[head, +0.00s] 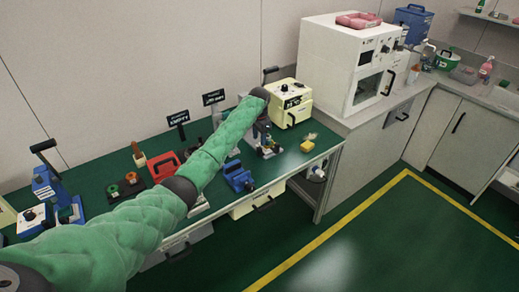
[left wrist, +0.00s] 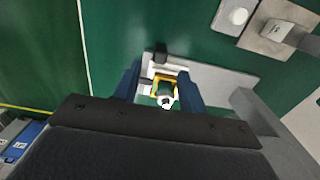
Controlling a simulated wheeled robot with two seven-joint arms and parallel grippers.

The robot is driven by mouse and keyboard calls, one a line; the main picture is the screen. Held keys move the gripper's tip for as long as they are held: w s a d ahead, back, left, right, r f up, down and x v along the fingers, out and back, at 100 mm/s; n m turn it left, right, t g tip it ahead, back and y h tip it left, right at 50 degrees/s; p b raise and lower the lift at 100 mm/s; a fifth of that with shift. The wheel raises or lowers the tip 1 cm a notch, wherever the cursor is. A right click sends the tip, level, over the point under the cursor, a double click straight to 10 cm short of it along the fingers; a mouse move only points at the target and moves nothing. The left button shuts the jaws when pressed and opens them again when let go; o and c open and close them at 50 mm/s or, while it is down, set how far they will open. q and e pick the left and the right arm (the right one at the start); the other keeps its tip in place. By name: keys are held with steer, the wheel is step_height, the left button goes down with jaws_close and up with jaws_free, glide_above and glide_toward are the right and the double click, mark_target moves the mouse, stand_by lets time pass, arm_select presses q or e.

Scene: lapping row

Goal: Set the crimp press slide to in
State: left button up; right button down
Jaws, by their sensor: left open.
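A small device on a grey base plate (left wrist: 228,86) lies under my left gripper; I take it for the crimp press, though no name shows on it. A yellow frame (left wrist: 157,82) with a pale round knob (left wrist: 166,102) and a black block (left wrist: 161,56) sit on it. My left gripper (left wrist: 160,90) is open, its two blue fingers on either side of the yellow frame and knob. I cannot tell whether they touch. In the head view the left gripper (head: 266,142) points down over the bench, hiding much of the device. My right gripper is not in view.
The green bench (head: 92,206) also holds a blue vise (head: 238,177), a red case (head: 163,167), a cream box (head: 290,104) and a yellow block (head: 308,145). A blue lever press (head: 45,184) stands left. A white oven (head: 345,65) stands right. The floor in front is clear.

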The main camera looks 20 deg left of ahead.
mark_target(259, 147)
arm_select(q)
steer(key=shift+f+p, duration=1.1)
steer(key=shift+f, duration=2.45)
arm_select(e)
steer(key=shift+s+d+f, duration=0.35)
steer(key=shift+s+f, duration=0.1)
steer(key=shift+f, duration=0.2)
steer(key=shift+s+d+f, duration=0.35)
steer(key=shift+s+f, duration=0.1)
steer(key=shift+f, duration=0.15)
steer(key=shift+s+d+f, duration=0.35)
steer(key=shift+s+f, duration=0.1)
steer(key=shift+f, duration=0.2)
arm_select(q)
steer(key=shift+c, duration=0.2)
steer(key=c, duration=0.7)
steer(key=shift+a, duration=0.1)
jaws_close()
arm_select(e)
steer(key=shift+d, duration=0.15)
